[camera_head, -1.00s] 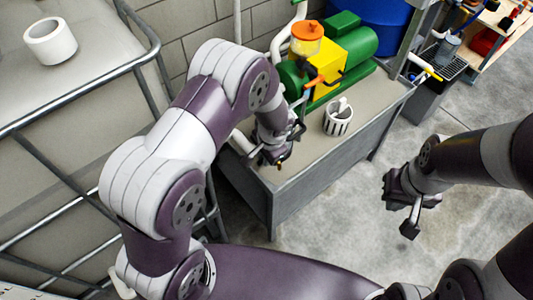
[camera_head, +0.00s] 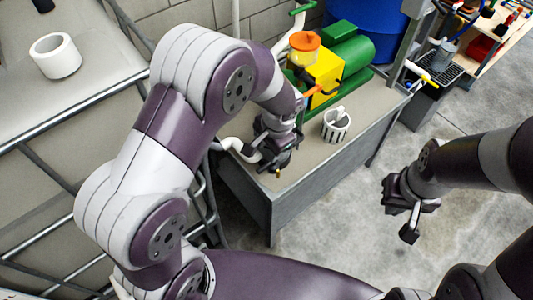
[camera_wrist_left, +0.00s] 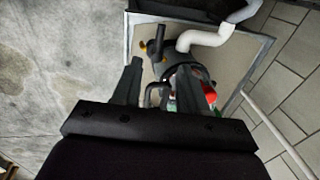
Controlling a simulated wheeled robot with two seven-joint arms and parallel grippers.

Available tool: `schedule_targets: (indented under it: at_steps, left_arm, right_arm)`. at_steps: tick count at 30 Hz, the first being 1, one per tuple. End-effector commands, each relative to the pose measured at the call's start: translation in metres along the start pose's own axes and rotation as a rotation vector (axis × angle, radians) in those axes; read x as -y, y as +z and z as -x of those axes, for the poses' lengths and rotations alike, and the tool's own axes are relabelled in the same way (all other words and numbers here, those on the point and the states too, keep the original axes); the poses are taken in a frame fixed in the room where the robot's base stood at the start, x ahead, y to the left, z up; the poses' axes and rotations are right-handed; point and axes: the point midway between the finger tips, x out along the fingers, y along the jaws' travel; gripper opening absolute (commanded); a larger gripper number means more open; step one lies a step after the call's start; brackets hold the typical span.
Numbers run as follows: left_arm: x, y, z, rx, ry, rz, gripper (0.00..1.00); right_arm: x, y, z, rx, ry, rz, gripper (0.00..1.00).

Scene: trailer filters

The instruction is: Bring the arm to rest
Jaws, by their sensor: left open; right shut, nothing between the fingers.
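My left arm reaches from the left over the grey bench (camera_head: 300,165). My left gripper (camera_head: 275,162) is over the bench's near left end, partly hidden by its own wrist. In the left wrist view its two dark fingers (camera_wrist_left: 160,70) stand apart, with nothing seen held between them. Beyond them are a white pipe, a dark fitting, and a small red and green thing. My right gripper (camera_head: 408,212) hangs over the open floor at the right, shut and empty.
A yellow and green machine with an orange cap (camera_head: 318,68) stands on the bench. A white slotted cup (camera_head: 335,125) stands in front of it. A metal railing (camera_head: 130,40) and a white roll (camera_head: 55,55) are at the left. Bare floor (camera_head: 340,235) lies between bench and right arm.

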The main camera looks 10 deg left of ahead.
Motion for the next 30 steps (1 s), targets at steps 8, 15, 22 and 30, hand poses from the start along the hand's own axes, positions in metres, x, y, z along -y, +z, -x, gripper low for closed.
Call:
schedule_targets:
  at_steps: [8,15,22,30]
  left_arm:
    - [0.0,0.001,0.015,0.002,0.001,0.001,0.43]
    - [0.0,0.001,0.015,0.002,0.001,0.001,0.43]
    - [-0.011,0.011,0.01,0.008,0.032,0.043,0.43]
    - [-0.008,0.12,0.134,-0.008,0.163,0.516,0.43]
  right_arm:
    - [0.0,0.0,0.002,0.0,0.0,0.0,0.0]
    - [0.0,0.0,0.002,0.0,0.0,0.0,0.0]
    - [0.0,0.0,0.002,0.0,0.0,0.0,0.0]
    - [0.0,-0.01,0.082,-0.001,0.0,0.0,0.0]
